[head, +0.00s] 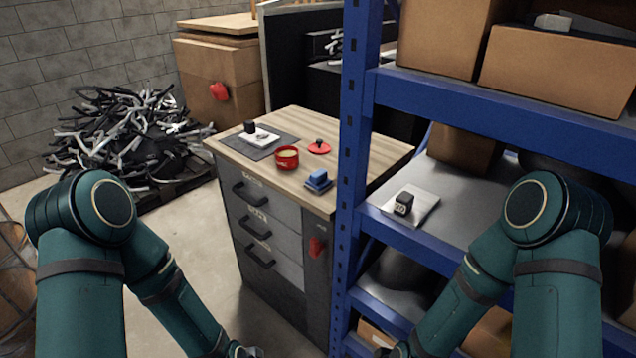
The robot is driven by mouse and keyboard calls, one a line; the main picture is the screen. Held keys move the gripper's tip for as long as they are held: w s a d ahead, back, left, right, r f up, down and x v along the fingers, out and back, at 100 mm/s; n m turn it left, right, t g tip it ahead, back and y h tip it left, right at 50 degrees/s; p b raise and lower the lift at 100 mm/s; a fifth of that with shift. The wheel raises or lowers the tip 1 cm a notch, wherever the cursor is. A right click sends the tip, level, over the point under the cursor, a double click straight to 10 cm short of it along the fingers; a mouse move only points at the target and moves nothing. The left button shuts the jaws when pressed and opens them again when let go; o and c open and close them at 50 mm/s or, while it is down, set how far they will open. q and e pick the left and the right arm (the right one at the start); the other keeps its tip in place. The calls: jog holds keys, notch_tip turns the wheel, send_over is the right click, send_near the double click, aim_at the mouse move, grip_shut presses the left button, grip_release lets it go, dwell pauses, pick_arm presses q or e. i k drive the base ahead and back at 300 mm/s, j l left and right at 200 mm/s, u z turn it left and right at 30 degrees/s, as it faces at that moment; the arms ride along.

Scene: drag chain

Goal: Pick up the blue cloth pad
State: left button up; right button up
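A small blue item (318,178), which looks like the blue cloth pad, lies near the front right corner of the wooden top of a drawer cabinet. A flat darker blue piece shows under it. Whether the two are one thing I cannot tell. My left gripper (243,351) is at the bottom edge, low in front of the cabinet, mostly cut off. My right gripper (388,351) is at the bottom edge beside the shelf, also mostly cut off. Both are well below and apart from the pad.
The cabinet's wooden top (368,150) also holds a red tin (287,160), a red lid (319,148) and a grey mat (240,146) with a white cloth and black block. A blue shelf post (352,200) stands close right of the pad.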

aim_at(318, 182)
jog(key=i+j, duration=0.2)
jog(key=j, duration=0.15)
jog(key=i+j+z, duration=0.1)
jog(key=j, duration=0.25)
jog(key=i+j, duration=0.3)
jog(key=j+z, duration=0.05)
